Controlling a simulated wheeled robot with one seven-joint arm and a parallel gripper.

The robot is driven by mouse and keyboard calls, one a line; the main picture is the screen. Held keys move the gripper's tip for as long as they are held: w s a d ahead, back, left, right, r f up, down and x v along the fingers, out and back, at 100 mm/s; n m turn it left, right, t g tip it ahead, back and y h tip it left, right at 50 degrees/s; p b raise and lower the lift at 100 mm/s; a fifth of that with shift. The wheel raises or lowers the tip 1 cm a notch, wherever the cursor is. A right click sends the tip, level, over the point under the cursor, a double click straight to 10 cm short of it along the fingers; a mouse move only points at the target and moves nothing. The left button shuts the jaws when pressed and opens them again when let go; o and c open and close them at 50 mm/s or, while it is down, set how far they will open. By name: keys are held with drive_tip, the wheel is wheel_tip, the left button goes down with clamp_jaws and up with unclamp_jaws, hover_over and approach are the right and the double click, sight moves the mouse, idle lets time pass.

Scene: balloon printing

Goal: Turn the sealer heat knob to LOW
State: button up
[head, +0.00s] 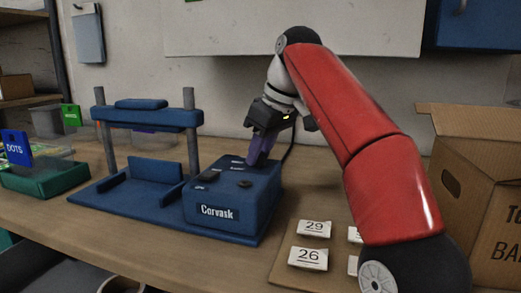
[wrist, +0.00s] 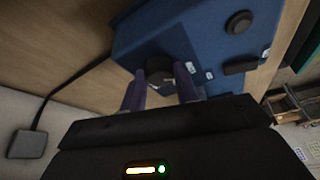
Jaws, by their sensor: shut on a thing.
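The blue sealer (head: 225,205), labelled Corvask, stands on the table with its control box at the right of its frame. My gripper (head: 257,160) reaches down onto the back of the control box top. In the wrist view its two purple fingers (wrist: 161,80) are shut on a dark round knob (wrist: 159,66), one finger on each side. The knob's pointer and setting cannot be made out. Small white labels (wrist: 209,75) lie near it, too small to read. Another round dark control (wrist: 239,22) and a dark bar-shaped one (wrist: 240,68) are on the same top, apart from my fingers.
A board with number cards (head: 308,257) lies in front of my arm. An open cardboard box (head: 475,185) stands at the right. A green tray (head: 45,178) with a DOTS sign is at the left. A black cable (wrist: 75,88) runs from the sealer to a block.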

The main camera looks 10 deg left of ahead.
drive_tip(key=shift+r, duration=0.1)
drive_tip(key=o, duration=1)
drive_tip(key=shift+c, duration=0.2)
drive_tip(key=shift+d+r, duration=0.1)
drive_tip(key=shift+r, duration=0.35)
drive_tip(key=s+d+b, duration=0.3)
drive_tip(key=s+d, duration=0.2)
drive_tip(key=d, duration=0.6)
drive_tip(key=shift+s+b, duration=0.25)
drive_tip(key=shift+b, duration=0.05)
